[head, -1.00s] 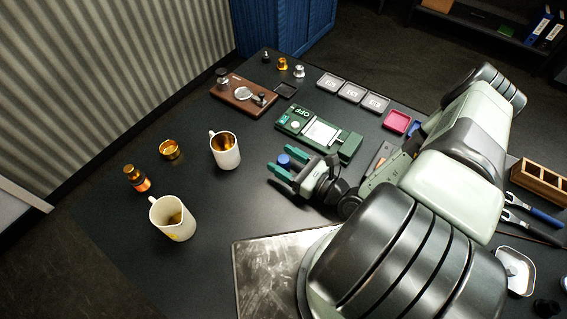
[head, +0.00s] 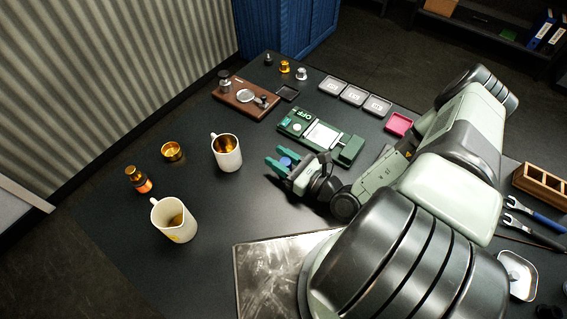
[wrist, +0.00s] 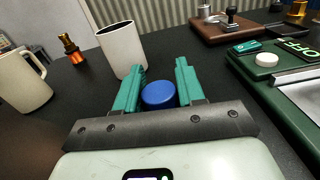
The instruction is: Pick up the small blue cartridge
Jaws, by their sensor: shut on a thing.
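The small blue cartridge (head: 286,161) is a short round cylinder near the middle of the table in the head view. It sits between the two teal fingers of my gripper (head: 276,156), which are shut on it. In the wrist view the cartridge (wrist: 158,95) is low between the fingers, close to the dark palm bar, with its round blue top showing. I cannot tell whether its underside touches the table.
A green device (head: 322,133) lies close behind. Grey trays (head: 352,95) and a pink-red tray (head: 399,124) lie farther back.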

